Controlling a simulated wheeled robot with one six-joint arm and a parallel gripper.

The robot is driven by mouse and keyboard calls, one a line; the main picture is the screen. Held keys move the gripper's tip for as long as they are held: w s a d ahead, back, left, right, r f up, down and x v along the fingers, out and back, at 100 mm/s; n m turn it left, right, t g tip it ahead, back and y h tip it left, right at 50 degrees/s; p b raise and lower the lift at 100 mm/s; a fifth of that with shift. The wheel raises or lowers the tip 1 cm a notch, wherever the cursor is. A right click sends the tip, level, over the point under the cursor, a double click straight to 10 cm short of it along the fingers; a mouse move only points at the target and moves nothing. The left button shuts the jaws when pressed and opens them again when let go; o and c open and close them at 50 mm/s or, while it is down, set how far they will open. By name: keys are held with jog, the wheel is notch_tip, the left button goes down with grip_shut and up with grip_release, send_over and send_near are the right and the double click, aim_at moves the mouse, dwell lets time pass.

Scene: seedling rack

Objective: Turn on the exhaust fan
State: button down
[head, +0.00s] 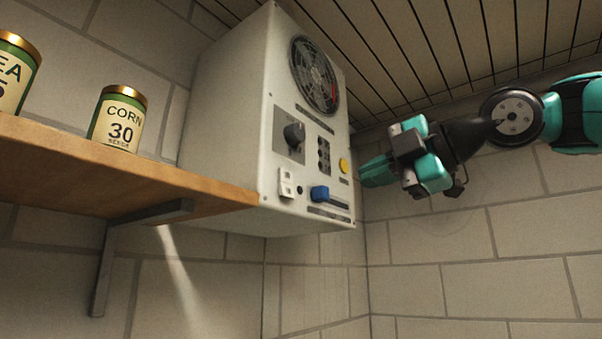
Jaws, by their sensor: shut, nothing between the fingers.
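The exhaust fan unit is a white box (228,120) mounted high in the corner. Its round dark fan grille (315,76) is at the top of the front face, with a red mark at its right edge. Below it are a black knob (294,134), a column of dark sockets (323,155), a yellow button (344,166), a white switch (287,183) and a blue knob or lever (320,193). My gripper (366,172) is teal, shut and empty. Its tip appears just right of the yellow button; I cannot tell whether it touches the box.
A wooden shelf (150,178) on a metal bracket (104,270) runs along the left, its end close to the box. The space below the box is clear.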

aim_at(289, 193)
jog(key=shift+s+r+n, duration=0.2)
jog(key=shift+r+n, duration=0.4)
jog(key=shift+r, duration=0.4)
jog(key=p+x, duration=0.2)
jog(key=x, duration=0.2)
jog(key=p+x, duration=0.2)
jog(key=x, duration=0.2)
jog(key=p+x, duration=0.2)
jog(key=x, duration=0.3)
jog(key=shift+r, duration=0.35)
jog(key=shift+w+a+f, duration=0.2)
jog(key=shift+w+a, duration=0.1)
jog(key=shift+a, duration=0.1)
